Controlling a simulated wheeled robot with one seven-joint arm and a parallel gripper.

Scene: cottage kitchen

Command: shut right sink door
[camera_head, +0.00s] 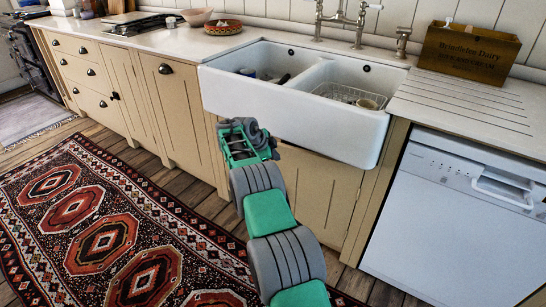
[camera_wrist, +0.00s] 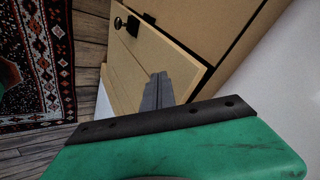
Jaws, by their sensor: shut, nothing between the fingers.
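My gripper (camera_head: 250,143) is in front of the sink cabinet, just below the white sink's front, in the head view. In the wrist view its fingers (camera_wrist: 158,92) are together and empty, reaching over a cream door panel (camera_wrist: 128,72). This panel stands out at an angle from the cabinet front and has a black knob (camera_wrist: 118,22). Whether the fingers touch it is not clear. In the head view the right sink door (camera_head: 325,192) shows to the right of my arm. My arm hides its left part, and its opening angle is hard to judge there.
The white double sink (camera_head: 290,108) juts out above the doors. A white dishwasher (camera_head: 450,215) stands to the right. Cream cupboards (camera_head: 180,105) run along the left. A patterned red rug (camera_head: 110,235) lies on the wooden floor, which is otherwise clear.

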